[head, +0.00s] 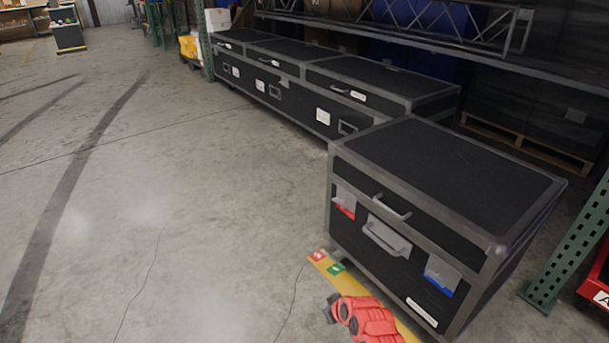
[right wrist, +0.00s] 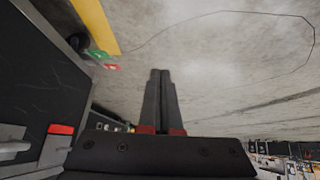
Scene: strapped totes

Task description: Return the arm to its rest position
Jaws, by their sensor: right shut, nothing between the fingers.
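My right gripper (head: 331,308) shows at the bottom of the head view, at the end of my red right arm, over the floor just in front of a black case. In the right wrist view the fingers of my right gripper (right wrist: 158,76) lie together with nothing between them. The near black case (head: 445,165) has grey edges, a lid handle, and a front with a red-marked latch (head: 345,203) and a blue-marked latch (head: 440,277). Its lid is down. The red mark also shows in the right wrist view (right wrist: 61,129). My left gripper is out of view.
A yellow floor strip (head: 345,284) with red and green markers runs along the case's front. A row of black cases (head: 318,90) stands behind, along the shelving. A green rack post (head: 568,250) stands at the right. The concrete floor (head: 170,200) at left is clear.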

